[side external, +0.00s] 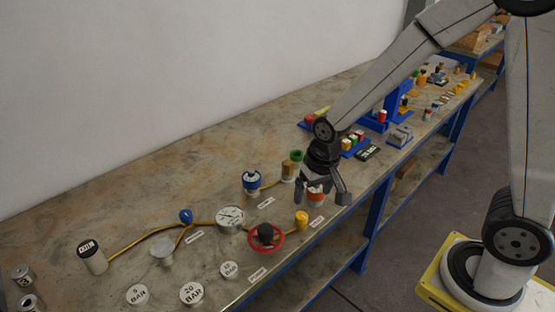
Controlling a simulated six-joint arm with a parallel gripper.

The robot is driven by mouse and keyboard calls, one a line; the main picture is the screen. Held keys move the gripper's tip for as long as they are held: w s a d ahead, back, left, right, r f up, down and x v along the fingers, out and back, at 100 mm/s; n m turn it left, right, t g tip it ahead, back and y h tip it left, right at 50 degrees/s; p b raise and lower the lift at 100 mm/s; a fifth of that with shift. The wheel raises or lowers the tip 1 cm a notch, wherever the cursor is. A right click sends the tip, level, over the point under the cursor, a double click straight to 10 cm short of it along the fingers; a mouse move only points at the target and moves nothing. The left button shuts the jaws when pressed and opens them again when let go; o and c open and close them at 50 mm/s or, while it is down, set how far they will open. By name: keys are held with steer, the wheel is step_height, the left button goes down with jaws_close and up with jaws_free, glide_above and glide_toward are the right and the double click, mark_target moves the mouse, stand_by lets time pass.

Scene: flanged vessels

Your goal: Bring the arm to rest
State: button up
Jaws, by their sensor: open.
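My gripper (322,196) points down over the workbench, at the end of my arm that reaches in from the right. Its fingers are spread apart. An orange and white vessel (315,194) shows behind and between the fingers, partly hidden by them. I cannot tell whether the fingers touch it. A yellow cylinder (301,221) stands just to the lower left of the gripper. A vessel with a green top (296,157) stands to its upper left.
The workbench (130,205) holds a red-ringed vessel (266,237), a round gauge (230,218), a blue-topped vessel (251,181) and labelled discs (192,293). Blue bins (398,100) and small parts crowd the back right. The bench's left rear is bare. The wall runs behind it.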

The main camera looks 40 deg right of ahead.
steer(key=s+d+r+n+t, duration=0.1)
steer(key=s+d+n, duration=0.2)
steer(key=s, duration=0.4)
steer(key=shift+r, duration=0.35)
steer(key=shift+w, duration=0.1)
stand_by(3.9)
